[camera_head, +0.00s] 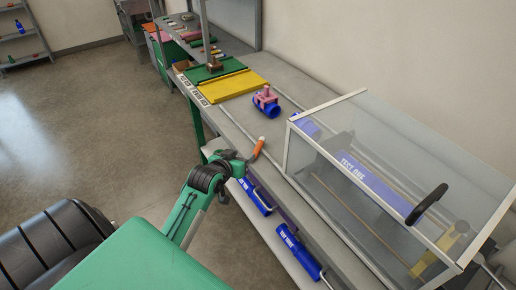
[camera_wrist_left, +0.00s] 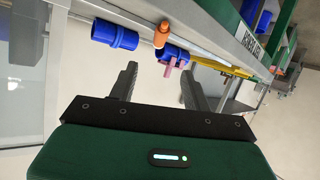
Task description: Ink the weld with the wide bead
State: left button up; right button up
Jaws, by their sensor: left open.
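My left gripper (camera_head: 240,161) reaches the front edge of the bench, and in the left wrist view its two fingers (camera_wrist_left: 158,72) stand apart with nothing between them. An orange, marker-like stick (camera_head: 258,147) is just past the fingertips; it also shows in the left wrist view (camera_wrist_left: 161,34). A blue pipe piece with a pink part (camera_head: 266,98) sits farther along the bench and shows in the left wrist view (camera_wrist_left: 171,55). Another blue pipe piece (camera_wrist_left: 115,35) is beside the orange stick in that view. I cannot make out any weld bead. My right gripper is out of view.
A clear-walled case (camera_head: 328,107) with a dark handle (camera_head: 427,203) covers the near right of the bench. Yellow (camera_head: 233,86) and green (camera_head: 203,73) mats lie farther back. Blue cylinders (camera_head: 298,250) rest on the lower shelf. The floor left of the bench is open.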

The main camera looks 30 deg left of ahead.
pick_arm(q)
jog(key=p, duration=0.1)
send_near(259, 144)
jog(key=x, duration=0.3)
jog(key=shift+w+a+f, duration=0.1)
jog(key=shift+w+f, duration=0.15)
jog(key=shift+f, duration=0.1)
jog(key=shift+w, duration=0.4)
jog(key=shift+p+x, duration=0.85)
jog(key=shift+x, duration=1.45)
jog(key=shift+r, duration=0.1)
grip_shut()
